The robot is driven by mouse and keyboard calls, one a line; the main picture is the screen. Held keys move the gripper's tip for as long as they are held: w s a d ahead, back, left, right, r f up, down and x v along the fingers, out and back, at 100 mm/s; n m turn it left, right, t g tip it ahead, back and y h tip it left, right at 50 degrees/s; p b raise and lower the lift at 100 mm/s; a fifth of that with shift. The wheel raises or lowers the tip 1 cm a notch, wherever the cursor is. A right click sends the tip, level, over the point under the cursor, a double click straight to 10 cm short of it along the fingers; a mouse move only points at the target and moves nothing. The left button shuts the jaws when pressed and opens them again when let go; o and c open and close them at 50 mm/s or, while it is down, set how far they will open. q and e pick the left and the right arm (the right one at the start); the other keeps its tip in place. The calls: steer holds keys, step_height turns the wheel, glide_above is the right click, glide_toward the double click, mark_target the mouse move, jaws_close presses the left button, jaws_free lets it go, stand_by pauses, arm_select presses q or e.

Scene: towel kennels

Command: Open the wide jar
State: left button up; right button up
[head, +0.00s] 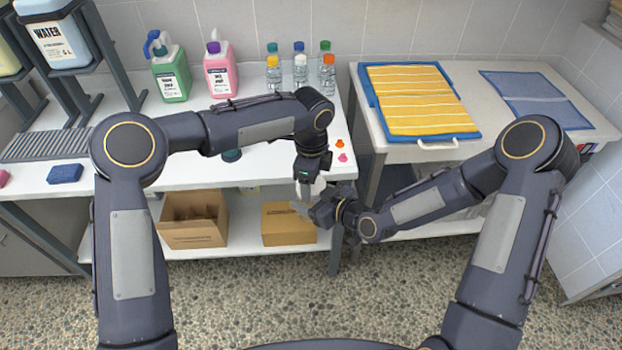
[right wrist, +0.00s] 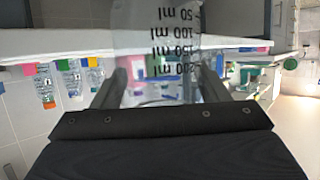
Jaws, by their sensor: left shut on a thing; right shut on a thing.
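The wide jar is a clear vessel with black millilitre marks, seen upside down in the right wrist view (right wrist: 175,45). In the head view only a pale bit of it (head: 318,187) shows between my grippers, in front of the white table's edge. My right gripper (head: 312,207) is shut on the jar from the side; its fingers flank the jar in the right wrist view (right wrist: 165,90). My left gripper (head: 304,182) points down from above and is shut at the jar's top. Whether it grips a lid or the rim is hidden by the gripper.
Green (head: 171,75) and pink (head: 220,72) jugs and several small capped bottles (head: 300,68) stand on the white table (head: 120,120). A dark round thing (head: 231,155) and small orange and pink pieces (head: 342,158) lie near its front. Cardboard boxes (head: 289,225) sit below. A yellow towel (head: 412,98) lies right.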

arm_select(q)
steer(key=shift+n, duration=0.6)
steer(key=shift+r, duration=0.15)
steer(key=shift+r, duration=1)
